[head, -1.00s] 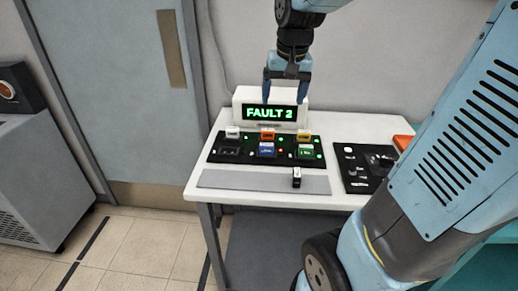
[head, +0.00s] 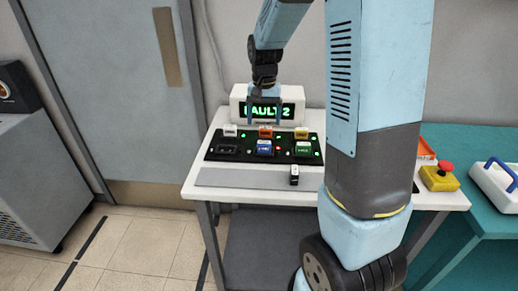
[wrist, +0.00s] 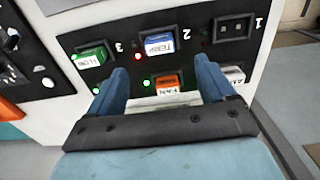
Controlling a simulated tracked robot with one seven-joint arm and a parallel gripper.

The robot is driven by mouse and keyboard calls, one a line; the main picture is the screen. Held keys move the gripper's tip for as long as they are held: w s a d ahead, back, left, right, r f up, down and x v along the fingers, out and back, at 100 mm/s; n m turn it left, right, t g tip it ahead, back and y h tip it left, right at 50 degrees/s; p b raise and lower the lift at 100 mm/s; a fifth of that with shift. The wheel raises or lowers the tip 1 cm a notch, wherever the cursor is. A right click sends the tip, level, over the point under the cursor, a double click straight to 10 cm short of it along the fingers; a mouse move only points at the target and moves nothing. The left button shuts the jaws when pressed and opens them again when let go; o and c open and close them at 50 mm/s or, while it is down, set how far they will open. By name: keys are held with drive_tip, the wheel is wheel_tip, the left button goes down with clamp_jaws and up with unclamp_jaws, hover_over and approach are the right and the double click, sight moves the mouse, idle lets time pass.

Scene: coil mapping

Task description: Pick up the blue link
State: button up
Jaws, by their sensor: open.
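The blue link (head: 264,147) sits in the front middle of the black panel (head: 209,151), between an empty socket and the green link. In the wrist view the blue link (wrist: 160,42) has a label that seems to read TEMP, beside the number 2, with a red light near it. My gripper (head: 265,120) is open and empty, pointing down above the panel and in front of the display. In the wrist view my gripper (wrist: 160,68) has its fingers apart, with the orange link (wrist: 167,82) between them and the blue link beyond the tips.
A green link (head: 304,149) and a white link (head: 230,130) are on the panel. The display (head: 240,91) stands close behind it. A black-and-white piece (head: 294,174) lies on the grey strip (head: 235,178) in front. A red button on a yellow box (head: 440,175) is at right.

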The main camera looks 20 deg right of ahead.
sight(264, 142)
drive_tip(key=shift+w+d+f, duration=0.1)
drive_tip(key=shift+w+f, duration=0.05)
drive_tip(key=shift+f, duration=2.25)
drive_tip(key=shift+w+f, duration=0.1)
drive_tip(key=shift+f, duration=2.25)
drive_tip(key=shift+c, duration=0.3)
drive_tip(key=c, duration=1.1)
